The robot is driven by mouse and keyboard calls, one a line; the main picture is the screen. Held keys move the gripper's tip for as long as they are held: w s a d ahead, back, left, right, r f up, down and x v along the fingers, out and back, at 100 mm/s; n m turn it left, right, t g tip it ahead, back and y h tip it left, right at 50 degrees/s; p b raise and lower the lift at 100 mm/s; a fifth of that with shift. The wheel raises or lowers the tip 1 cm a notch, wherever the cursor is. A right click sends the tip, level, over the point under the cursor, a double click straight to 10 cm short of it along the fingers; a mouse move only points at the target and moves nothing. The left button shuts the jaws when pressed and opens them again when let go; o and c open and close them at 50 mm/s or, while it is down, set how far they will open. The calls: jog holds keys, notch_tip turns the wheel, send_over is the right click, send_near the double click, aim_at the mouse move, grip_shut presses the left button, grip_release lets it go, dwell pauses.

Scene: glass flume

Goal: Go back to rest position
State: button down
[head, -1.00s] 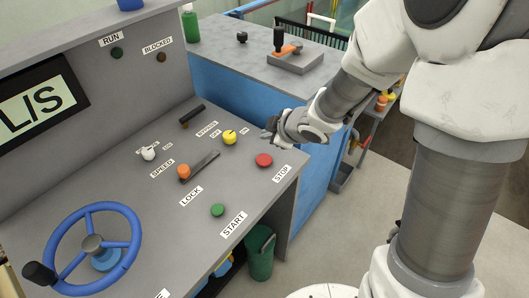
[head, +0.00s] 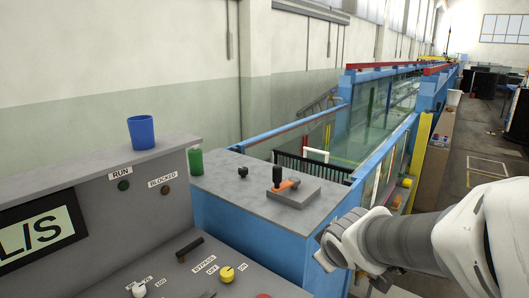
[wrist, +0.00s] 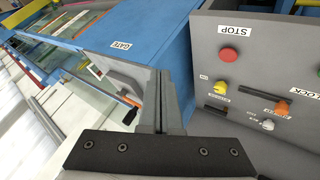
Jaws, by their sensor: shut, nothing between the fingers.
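My gripper (head: 322,262) is at the lower right of the head view, in front of the blue side of the bench and apart from the control desk. In the wrist view my gripper's two fingers (wrist: 160,102) lie together, shut and empty. The control desk (wrist: 208,50) is to their right there, with a red STOP button (wrist: 229,55) and a yellow knob (wrist: 220,86). The yellow knob also shows in the head view (head: 227,274). My arm reaches in from the right edge.
A blue cup (head: 141,132) stands on the desk's upper ledge. The glass flume (head: 385,115) stretches behind. Open floor (head: 480,150) lies at the right.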

jog(key=s+r+m+g, duration=0.1)
jog(key=s+r+m, duration=0.1)
jog(key=s, duration=0.7)
jog(key=s+r+m+g, duration=0.2)
jog(key=s+m, duration=0.3)
jog(key=s, duration=0.4)
jog(key=shift+s+d+r+m+y, duration=0.3)
jog(key=shift+d+r+y, duration=0.05)
jog(key=shift+d+y, duration=0.05)
jog(key=shift+a, duration=0.15)
